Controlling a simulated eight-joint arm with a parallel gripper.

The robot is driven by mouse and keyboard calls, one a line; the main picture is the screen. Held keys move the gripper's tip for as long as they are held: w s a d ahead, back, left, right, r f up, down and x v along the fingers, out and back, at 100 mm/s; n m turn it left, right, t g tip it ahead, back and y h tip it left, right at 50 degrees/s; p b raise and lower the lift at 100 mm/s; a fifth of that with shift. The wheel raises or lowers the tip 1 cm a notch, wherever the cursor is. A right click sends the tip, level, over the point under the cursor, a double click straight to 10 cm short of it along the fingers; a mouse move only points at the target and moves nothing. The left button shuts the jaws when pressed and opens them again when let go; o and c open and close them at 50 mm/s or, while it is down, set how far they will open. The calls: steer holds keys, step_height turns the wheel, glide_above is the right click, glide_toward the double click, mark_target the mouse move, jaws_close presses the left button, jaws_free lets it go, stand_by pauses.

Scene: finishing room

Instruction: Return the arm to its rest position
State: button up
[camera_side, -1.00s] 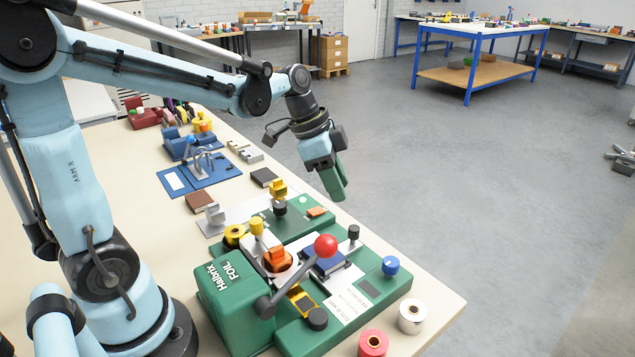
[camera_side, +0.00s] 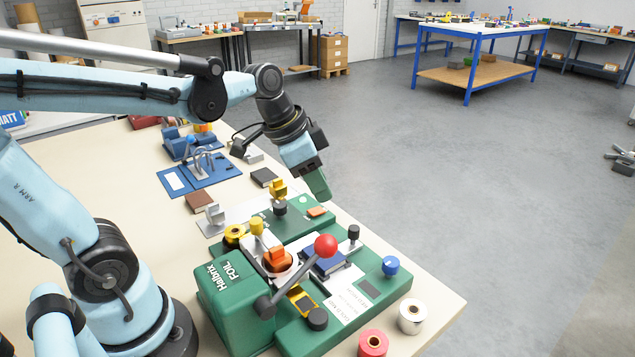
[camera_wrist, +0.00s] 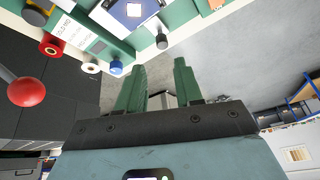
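My gripper (camera_side: 319,190) hangs past the far right edge of the bench in the side view, above and behind the green foil machine (camera_side: 225,305). It points down and slightly right. In the wrist view the two green fingers of my gripper (camera_wrist: 160,75) stand apart with nothing between them, so it is open and empty. My arm reaches in from the left over the bench, with its elbow raised. Nothing touches the fingers.
The machine's lever has a red ball (camera_side: 326,245). A red roll (camera_side: 373,343) and a white roll (camera_side: 412,316) stand at the bench's front right corner. A blue plate with a jig (camera_side: 205,176) and a dark block (camera_side: 263,177) lie behind the machine.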

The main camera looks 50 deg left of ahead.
steer(key=s+n+t, duration=0.1)
steer(key=s+f+n+y, duration=0.1)
steer(key=s+n, duration=0.1)
steer(key=s+f+n+t, duration=0.1)
steer(key=s+n, duration=0.1)
steer(key=shift+d+t+y, duration=0.3)
stand_by(0.6)
